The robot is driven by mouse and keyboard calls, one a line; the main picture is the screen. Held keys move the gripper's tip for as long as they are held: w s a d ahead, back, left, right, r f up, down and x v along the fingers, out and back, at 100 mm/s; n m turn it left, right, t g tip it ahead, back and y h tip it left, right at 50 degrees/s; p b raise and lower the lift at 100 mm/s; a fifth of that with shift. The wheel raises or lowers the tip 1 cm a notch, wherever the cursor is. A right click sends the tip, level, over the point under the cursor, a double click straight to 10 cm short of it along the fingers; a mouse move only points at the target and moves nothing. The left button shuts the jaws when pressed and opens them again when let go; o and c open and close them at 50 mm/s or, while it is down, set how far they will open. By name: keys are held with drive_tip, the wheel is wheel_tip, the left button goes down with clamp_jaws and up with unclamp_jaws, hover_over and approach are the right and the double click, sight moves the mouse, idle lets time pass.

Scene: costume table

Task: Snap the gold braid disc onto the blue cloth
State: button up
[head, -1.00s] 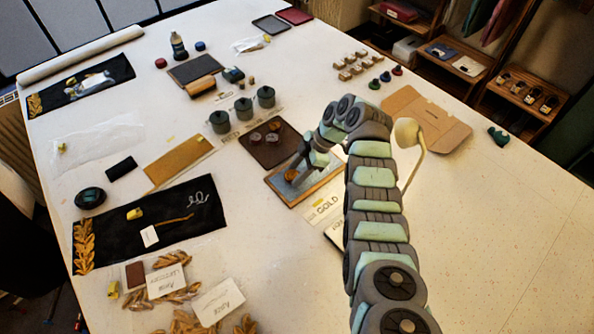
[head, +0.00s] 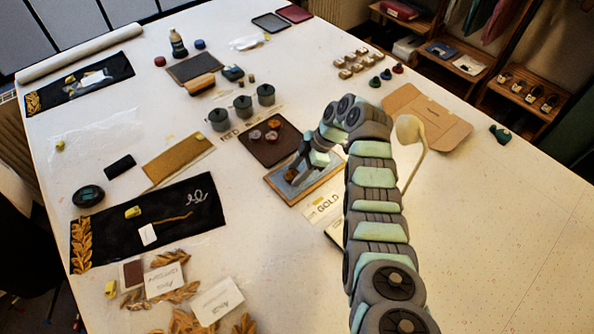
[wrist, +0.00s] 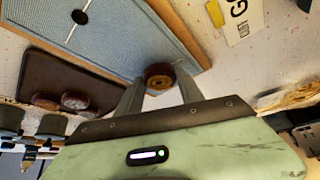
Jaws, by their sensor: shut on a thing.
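The blue cloth (head: 297,190) lies on a wood-edged board in the middle of the table. In the wrist view the cloth (wrist: 110,32) fills the upper left, with a small dark round spot with a pale edge (wrist: 80,17) on it. My gripper (head: 292,176) is over the cloth in the head view. In the wrist view my gripper (wrist: 160,82) is shut on the gold braid disc (wrist: 160,76), which shows a brown rim and a tan centre. The disc appears near the board's edge, away from the dark spot; its height above the cloth is unclear.
A dark brown tray (head: 270,152) with several round discs adjoins the board. Lidded grey pots (head: 243,106) stand behind it. A GOLD card (head: 322,208) lies at the front right, and a lamp (head: 411,130) stands to the right.

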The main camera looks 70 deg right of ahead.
drive_tip(key=shift+f, duration=0.1)
drive_tip(key=o, duration=1.8)
drive_tip(key=shift+r+p, duration=0.75)
drive_tip(key=shift+r, duration=3.3)
